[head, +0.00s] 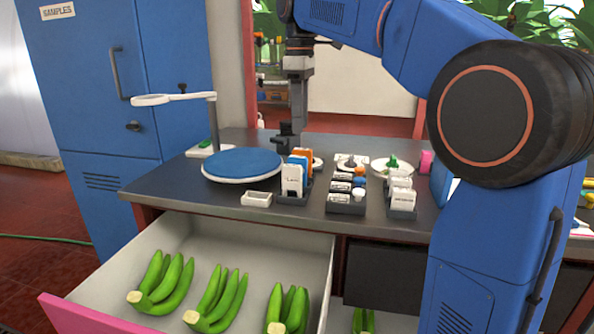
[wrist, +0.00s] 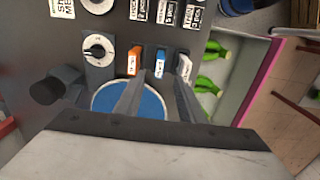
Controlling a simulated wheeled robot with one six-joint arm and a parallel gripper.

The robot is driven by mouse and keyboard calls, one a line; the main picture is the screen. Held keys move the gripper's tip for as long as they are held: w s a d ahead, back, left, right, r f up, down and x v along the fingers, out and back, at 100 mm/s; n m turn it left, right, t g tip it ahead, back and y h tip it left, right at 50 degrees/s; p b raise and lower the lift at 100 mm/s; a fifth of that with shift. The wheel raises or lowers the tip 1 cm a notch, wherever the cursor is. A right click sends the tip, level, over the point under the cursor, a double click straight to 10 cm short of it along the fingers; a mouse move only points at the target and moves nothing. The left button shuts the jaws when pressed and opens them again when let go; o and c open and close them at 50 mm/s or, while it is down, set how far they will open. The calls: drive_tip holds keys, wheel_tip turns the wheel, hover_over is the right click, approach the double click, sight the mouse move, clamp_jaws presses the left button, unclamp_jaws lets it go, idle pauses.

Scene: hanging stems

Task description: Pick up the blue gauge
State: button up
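A blue piece with a white label, which looks like the blue gauge (wrist: 160,63), stands between an orange one (wrist: 134,61) and a white one (wrist: 184,66) in the wrist view. In the head view the blue gauge (head: 304,164) is partly hidden behind the white piece (head: 292,179) in the left dark holder (head: 293,199).
A round blue disc (head: 241,164) lies left of the holder, with a magnifier (head: 178,98) over the bench's left side. More holders (head: 345,205) stand to the right. An open drawer (head: 240,226) holds green bananas.

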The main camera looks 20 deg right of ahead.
sight(297, 157)
wheel_tip(297, 157, down, 6)
drive_tip(key=shift+f, duration=0.1)
drive_tip(key=shift+w+a+f, duration=0.1)
drive_tip(key=shift+a+f, duration=0.05)
drive_tip(key=shift+f, duration=1.15)
drive_tip(key=shift+w+a+f, duration=0.1)
drive_tip(key=shift+a+f, duration=0.05)
drive_tip(key=shift+f, duration=1.1)
drive_tip(key=shift+c, duration=0.2)
clamp_jaws()
